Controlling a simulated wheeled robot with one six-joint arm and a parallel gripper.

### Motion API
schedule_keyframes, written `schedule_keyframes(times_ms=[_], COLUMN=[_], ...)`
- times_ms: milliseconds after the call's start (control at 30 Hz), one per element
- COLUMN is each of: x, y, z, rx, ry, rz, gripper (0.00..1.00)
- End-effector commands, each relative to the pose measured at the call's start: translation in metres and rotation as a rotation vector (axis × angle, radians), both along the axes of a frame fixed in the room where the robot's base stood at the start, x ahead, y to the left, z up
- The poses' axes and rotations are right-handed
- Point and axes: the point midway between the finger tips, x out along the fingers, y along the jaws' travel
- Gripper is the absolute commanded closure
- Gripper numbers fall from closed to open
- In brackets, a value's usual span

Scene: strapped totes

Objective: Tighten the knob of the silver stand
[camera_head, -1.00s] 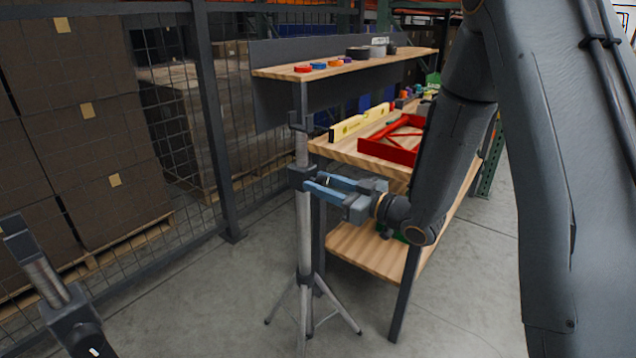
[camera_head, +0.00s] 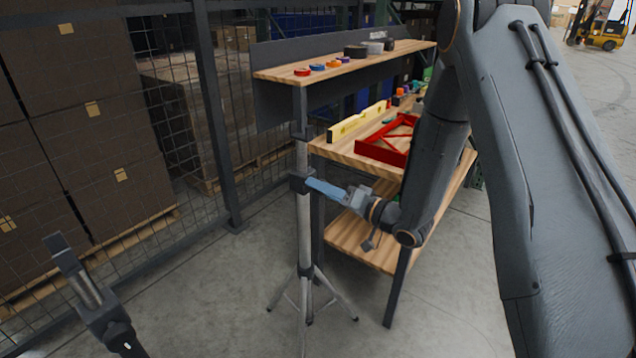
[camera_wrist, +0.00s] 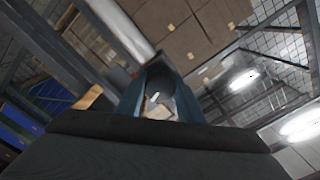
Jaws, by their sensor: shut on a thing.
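The silver stand (camera_head: 304,238) is an upright metal pole on spread tripod legs, with a dark clamp collar (camera_head: 299,182) partway up. My gripper (camera_head: 312,185) reaches in from the right, its blue fingers ending at the right side of the collar. In the wrist view, the blue fingers (camera_wrist: 160,92) close around a dark rounded knob (camera_wrist: 158,82) with a small white mark. The silver pole (camera_wrist: 122,28) runs diagonally just beyond it. In the head view, the fingers hide the knob.
A wooden workbench (camera_head: 343,153) with a red frame (camera_head: 389,140) and a yellow level (camera_head: 357,121) stands behind the stand. A mesh fence (camera_head: 176,132) and stacked boxes (camera_head: 85,120) are at left. A second dark stand-like piece (camera_head: 92,298) is at lower left. Floor around the tripod is clear.

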Motion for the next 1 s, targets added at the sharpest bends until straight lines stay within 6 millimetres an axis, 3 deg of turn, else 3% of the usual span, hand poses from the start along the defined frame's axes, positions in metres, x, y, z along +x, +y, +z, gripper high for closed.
schedule_keyframes(times_ms=[1000], x=[0.0016], y=[-0.0034], z=[0.0014], rx=[0.595], ry=[0.76], rz=[-0.01], gripper=[0.89])
